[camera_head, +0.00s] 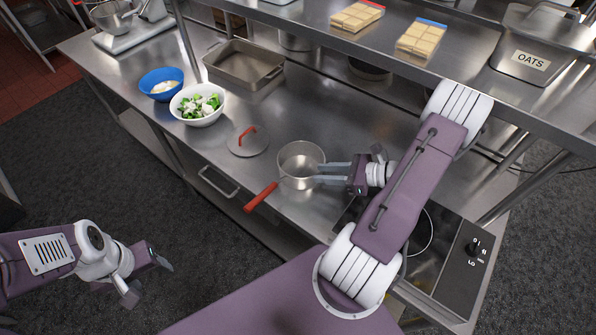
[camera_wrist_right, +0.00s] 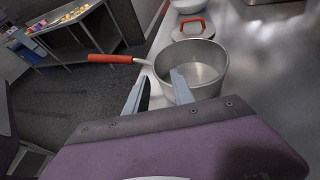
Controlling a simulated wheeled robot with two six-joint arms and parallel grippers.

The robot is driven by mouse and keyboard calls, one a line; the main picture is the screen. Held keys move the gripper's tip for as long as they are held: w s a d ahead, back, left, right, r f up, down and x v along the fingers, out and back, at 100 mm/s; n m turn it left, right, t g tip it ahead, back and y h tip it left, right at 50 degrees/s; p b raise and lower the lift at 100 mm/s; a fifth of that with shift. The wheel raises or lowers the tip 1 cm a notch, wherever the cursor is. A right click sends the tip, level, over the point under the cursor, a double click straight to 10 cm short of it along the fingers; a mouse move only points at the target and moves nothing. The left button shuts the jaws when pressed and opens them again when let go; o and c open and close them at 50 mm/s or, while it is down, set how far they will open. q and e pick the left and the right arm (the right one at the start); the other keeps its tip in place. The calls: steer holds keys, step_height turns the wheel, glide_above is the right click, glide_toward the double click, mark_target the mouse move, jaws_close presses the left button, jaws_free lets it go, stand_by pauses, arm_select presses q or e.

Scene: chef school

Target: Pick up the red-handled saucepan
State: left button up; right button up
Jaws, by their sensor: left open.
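The saucepan (camera_head: 299,180), a steel pot with a red handle (camera_head: 260,197), stands upright on the steel counter. Its handle points toward the front edge, down-left. My right gripper (camera_head: 322,172) is open at the pan's right side, with its fingertips over or against the rim. In the right wrist view, the fingers (camera_wrist_right: 158,76) are apart and the pan (camera_wrist_right: 208,82) is just beyond them; contact is unclear. The red handle (camera_wrist_right: 108,59) is to the left, outside the fingers. My left gripper (camera_head: 147,277) is open and empty, away from the counter at lower left.
A lid with a red grip (camera_head: 248,148) lies left of the pan. A white bowl of greens (camera_head: 197,113), a blue bowl (camera_head: 161,88) and a metal roasting pan (camera_head: 243,70) are farther back. A cooktop control (camera_head: 473,252) is at right. A shelf overhangs the back.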

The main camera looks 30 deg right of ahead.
mark_target(294, 177)
steer(key=x, duration=0.2)
steer(key=p+x, duration=0.1)
steer(key=x, duration=0.2)
steer(key=a+p+x, duration=0.1)
steer(key=x, duration=0.2)
steer(key=shift+s+a+f, duration=0.1)
steer(key=shift+s+f, duration=0.05)
steer(key=shift+s, duration=0.2)
jaws_close()
arm_select(q)
steer(key=shift+s+a+r, duration=0.1)
steer(key=shift+r, duration=0.45)
steer(key=shift+s+a+r, duration=0.1)
steer(key=shift+r, duration=0.45)
